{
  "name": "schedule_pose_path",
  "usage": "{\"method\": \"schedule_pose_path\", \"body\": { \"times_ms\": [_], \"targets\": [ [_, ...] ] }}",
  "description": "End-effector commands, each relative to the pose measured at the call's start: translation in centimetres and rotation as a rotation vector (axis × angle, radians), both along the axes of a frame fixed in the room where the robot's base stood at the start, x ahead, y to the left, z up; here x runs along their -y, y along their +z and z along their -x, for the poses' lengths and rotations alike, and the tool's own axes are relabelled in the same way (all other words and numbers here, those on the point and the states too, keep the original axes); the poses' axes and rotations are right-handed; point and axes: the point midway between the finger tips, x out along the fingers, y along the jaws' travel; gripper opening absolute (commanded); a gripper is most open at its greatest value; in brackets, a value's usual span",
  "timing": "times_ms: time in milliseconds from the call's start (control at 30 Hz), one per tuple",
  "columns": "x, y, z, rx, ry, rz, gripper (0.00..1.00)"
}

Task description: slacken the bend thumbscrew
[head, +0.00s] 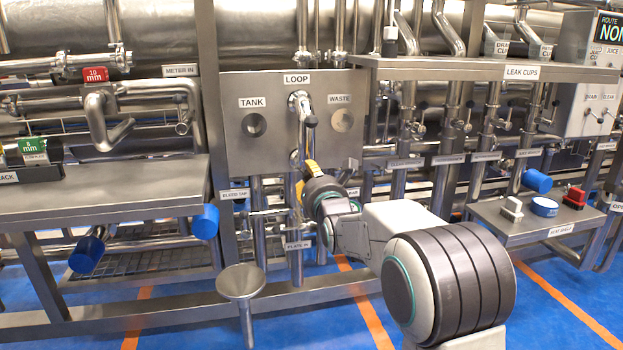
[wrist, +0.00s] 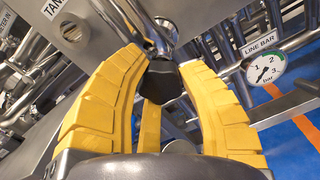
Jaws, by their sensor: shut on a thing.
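The bend (head: 304,112) is a shiny curved pipe under the LOOP label on the steel panel (head: 235,160). Its lower end runs down to my gripper (head: 308,168). In the wrist view the bend (wrist: 146,22) comes down from the top to a dark, faceted thumbscrew (wrist: 163,82). My gripper's yellow fingers (wrist: 163,62) stand on both sides of the thumbscrew and are shut on it. In the head view my gripper and arm hide the thumbscrew.
The TANK port (head: 254,125) and WASTE port (head: 341,121) flank the bend. A round steel stool-like post (head: 241,282) stands in front. A steel bench (head: 100,195) is at left, and a small shelf (head: 490,212) at right. A pressure gauge (wrist: 265,69) shows right of my gripper.

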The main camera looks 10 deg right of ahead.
Motion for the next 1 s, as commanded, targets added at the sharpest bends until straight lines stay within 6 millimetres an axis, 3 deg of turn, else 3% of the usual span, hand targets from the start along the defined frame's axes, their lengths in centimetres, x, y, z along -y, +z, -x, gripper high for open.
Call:
{"method": "schedule_pose_path", "body": {
  "times_ms": [33,567,600,833,1000],
  "targets": [
    [0.42,0.92,-0.02,0.021,-0.007,0.008,0.04],
    [0.41,1.11,0.03,0.025,-0.007,0.026,0.04],
    [0.41,1.11,0.03,0.025,-0.007,0.026,0.4],
    [0.25,0.77,0.01,0.018,-0.004,0.026,0.61],
    [0.14,0.57,0.01,0.013,-0.002,0.026,0.61]
  ]
}}
